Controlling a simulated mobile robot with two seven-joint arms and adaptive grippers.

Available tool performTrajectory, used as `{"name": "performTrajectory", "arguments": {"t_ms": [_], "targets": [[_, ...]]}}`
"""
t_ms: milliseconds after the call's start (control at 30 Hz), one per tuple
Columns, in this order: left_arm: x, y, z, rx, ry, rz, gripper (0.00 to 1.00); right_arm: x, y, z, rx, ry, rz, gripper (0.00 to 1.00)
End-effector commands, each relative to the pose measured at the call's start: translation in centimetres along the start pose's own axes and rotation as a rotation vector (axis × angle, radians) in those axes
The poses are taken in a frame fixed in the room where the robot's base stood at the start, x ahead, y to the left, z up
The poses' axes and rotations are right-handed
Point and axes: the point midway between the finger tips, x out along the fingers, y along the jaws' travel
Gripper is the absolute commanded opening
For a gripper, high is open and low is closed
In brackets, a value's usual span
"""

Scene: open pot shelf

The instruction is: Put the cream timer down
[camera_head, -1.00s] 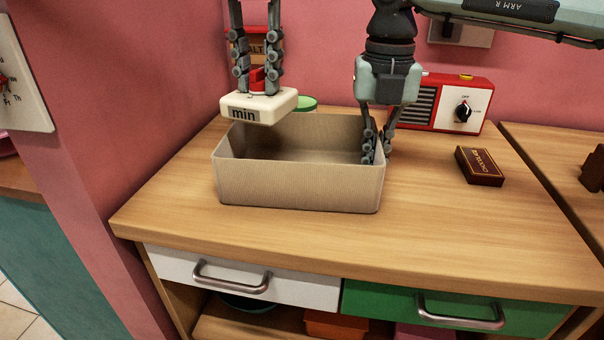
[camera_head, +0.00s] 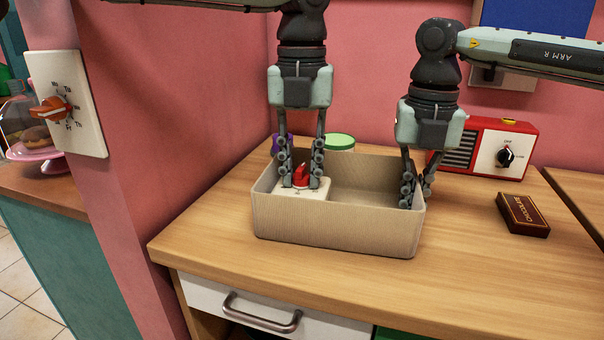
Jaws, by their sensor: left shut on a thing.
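The cream timer (camera_head: 318,189) with a red knob is inside the beige bin (camera_head: 335,227), at its left end. My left gripper (camera_head: 301,180) reaches down into the bin and is shut on the timer, its fingers on either side of the red knob. The timer's lower part is hidden by the bin's front wall, so I cannot tell if it touches the bottom. My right gripper (camera_head: 417,193) is at the bin's right wall, one finger inside and one outside; whether it grips the wall is unclear.
The bin's right part looks empty. Behind it stand a green-lidded jar (camera_head: 339,141) and a purple item (camera_head: 283,143). A red radio-like box (camera_head: 486,147) and a dark chocolate box (camera_head: 523,214) are on the wooden counter (camera_head: 480,270) to the right. The front counter is clear.

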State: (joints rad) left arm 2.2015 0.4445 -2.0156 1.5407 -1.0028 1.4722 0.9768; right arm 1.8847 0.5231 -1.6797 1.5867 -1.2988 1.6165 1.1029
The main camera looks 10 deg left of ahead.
Motion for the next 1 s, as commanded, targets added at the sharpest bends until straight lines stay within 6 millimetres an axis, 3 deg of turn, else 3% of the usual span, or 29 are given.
{"name": "performTrajectory", "arguments": {"t_ms": [100, 433, 467, 600, 1000], "targets": [[1.09, -0.01, -0.01, 0.0, 0.0, -0.001, 0.0, -0.04, 0.0, 0.01, 0.0, 0.0, 0.0, 0.0], [1.42, -0.02, -0.02, 0.0, 0.001, -0.001, 0.0, -0.03, 0.0, 0.01, 0.0, 0.0, 0.0, 0.0], [1.4, -0.02, -0.02, 0.001, 0.001, -0.001, 0.28, -0.02, 0.0, 0.01, 0.0, 0.0, 0.0, 0.0], [1.38, -0.01, -0.02, 0.001, 0.001, 0.0, 0.45, -0.03, 0.01, 0.01, 0.0, 0.0, 0.0, 0.0], [0.51, -0.02, 0.06, 0.0, -0.002, -0.001, 0.45, -0.05, 0.01, 0.01, 0.0, -0.001, 0.001, 0.0]]}}
